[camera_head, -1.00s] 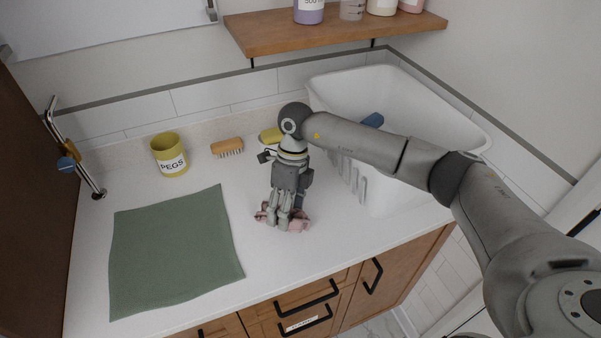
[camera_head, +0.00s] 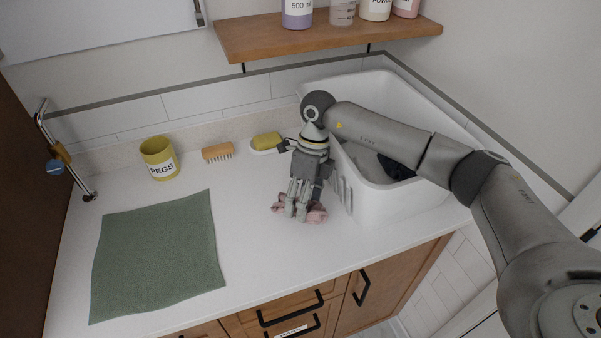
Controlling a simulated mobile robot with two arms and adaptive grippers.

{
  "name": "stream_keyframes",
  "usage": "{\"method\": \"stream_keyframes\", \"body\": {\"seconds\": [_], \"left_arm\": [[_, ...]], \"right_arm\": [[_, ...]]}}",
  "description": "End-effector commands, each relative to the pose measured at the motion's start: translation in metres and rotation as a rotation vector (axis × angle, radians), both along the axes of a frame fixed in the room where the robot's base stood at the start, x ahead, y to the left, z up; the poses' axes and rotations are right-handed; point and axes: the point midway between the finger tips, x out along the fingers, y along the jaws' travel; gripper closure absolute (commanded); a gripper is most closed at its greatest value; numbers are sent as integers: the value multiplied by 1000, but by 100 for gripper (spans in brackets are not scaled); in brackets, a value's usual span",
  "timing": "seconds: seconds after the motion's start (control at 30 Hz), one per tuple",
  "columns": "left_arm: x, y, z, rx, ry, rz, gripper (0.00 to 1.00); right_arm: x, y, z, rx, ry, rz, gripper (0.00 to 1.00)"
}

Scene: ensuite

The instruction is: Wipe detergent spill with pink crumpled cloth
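The pink crumpled cloth (camera_head: 315,214) lies on the white countertop, left of the white basin. My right gripper (camera_head: 297,213) points down onto it with its fingers close together. The cloth bunches out on both sides of the fingertips, and its middle is hidden under them. The gripper appears shut on the cloth, which is at counter level. I cannot make out a detergent spill on the visible counter; any patch under the cloth or gripper is hidden. My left gripper is not in view.
A green mat (camera_head: 160,255) lies at left. A yellow PEGS cup (camera_head: 158,160), a wooden brush (camera_head: 218,152) and a yellow sponge (camera_head: 266,141) stand along the back. The white basin (camera_head: 350,205) rises right beside my gripper. Bottles sit on a wooden shelf (camera_head: 330,38) above.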

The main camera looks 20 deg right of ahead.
Motion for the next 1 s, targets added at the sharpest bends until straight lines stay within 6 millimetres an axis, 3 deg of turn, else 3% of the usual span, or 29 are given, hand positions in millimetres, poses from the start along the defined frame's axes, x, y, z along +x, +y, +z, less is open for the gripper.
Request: {"method": "stream_keyframes", "body": {"seconds": [0.53,1.0], "left_arm": [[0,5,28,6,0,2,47],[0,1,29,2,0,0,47]], "right_arm": [[2,-7,50,0,4,-6,62],[2,-8,55,-1,4,-7,62]]}}
